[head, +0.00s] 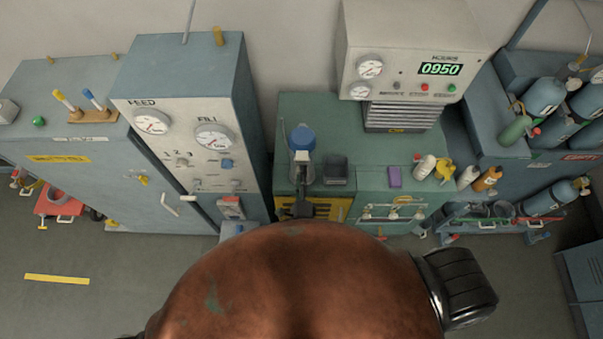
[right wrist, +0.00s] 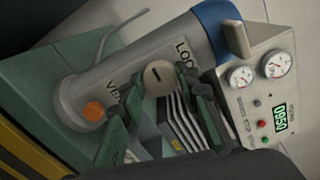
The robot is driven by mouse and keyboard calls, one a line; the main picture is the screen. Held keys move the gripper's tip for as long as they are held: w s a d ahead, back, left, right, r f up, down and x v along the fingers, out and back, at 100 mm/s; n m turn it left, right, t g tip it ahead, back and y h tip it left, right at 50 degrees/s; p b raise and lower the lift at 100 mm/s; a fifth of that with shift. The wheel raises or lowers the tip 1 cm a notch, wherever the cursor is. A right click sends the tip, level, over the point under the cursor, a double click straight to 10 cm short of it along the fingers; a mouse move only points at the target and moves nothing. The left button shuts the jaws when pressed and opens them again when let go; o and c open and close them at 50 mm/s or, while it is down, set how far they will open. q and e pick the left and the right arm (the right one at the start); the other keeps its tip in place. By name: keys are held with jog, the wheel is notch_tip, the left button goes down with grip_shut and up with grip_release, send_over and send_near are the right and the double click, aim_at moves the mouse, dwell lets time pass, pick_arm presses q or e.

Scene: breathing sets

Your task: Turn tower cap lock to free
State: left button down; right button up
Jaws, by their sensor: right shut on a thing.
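The tower is a grey cylinder (right wrist: 93,92) with a blue cap (right wrist: 215,28); in the head view the blue cap (head: 302,138) tops it on the green cabinet. A round, pale lock knob with a dark slot (right wrist: 158,76) sits on its side, beside the partly covered letters "LOC". My right gripper (right wrist: 167,92) is shut on the lock knob, with one finger on each side of it. In the head view my right gripper (head: 304,178) is small and dark in front of the tower. My left gripper is not in view.
An orange knob (right wrist: 94,111) sits low on the tower beside a partly hidden "VE" label. A gauge panel (head: 410,50) reading 0950 stands behind right. A dark block (head: 337,170), a purple block (head: 394,176) and several small bottles stand on the green cabinet top.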

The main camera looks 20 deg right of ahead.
jog(key=shift+n, duration=0.4)
jog(key=o, duration=1.2)
jog(key=shift+c, duration=0.2)
jog(key=v, duration=0.7)
jog(key=shift+s, duration=0.25)
jog(key=shift+a, duration=0.15)
